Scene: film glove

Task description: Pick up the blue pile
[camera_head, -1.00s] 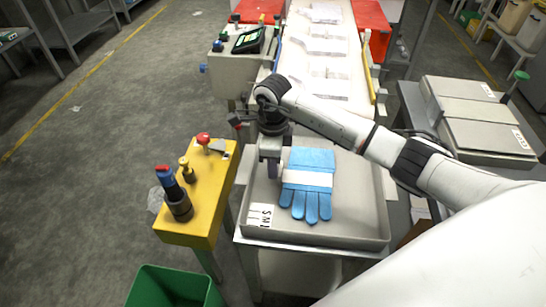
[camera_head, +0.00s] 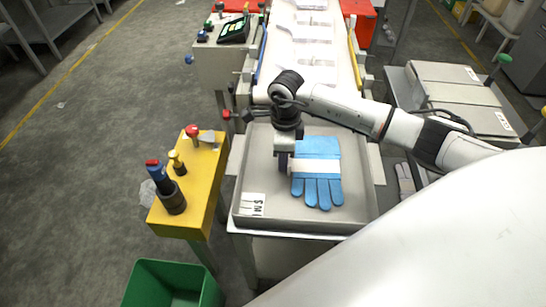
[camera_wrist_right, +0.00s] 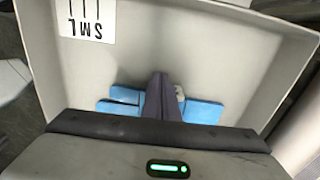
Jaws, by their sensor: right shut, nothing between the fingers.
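The blue pile (camera_head: 318,148) is blue glove material with a white band, lying flat with its fingers toward the front of a grey tray (camera_head: 355,196). I cannot tell how many gloves it holds. My right gripper (camera_head: 284,163) points down at the pile's left edge, close against it, shut and empty. In the right wrist view, the shut fingers (camera_wrist_right: 160,85) stand in front of the pile, hiding its middle; blue parts (camera_wrist_right: 203,111) show on both sides. My left gripper is not in view.
A white SML label (camera_head: 252,204) lies at the tray's front left. A yellow stand (camera_head: 200,190) with knobs is left of the tray, above a green bin (camera_head: 170,285). A white conveyor (camera_head: 308,70) runs behind. The tray's right side is bare.

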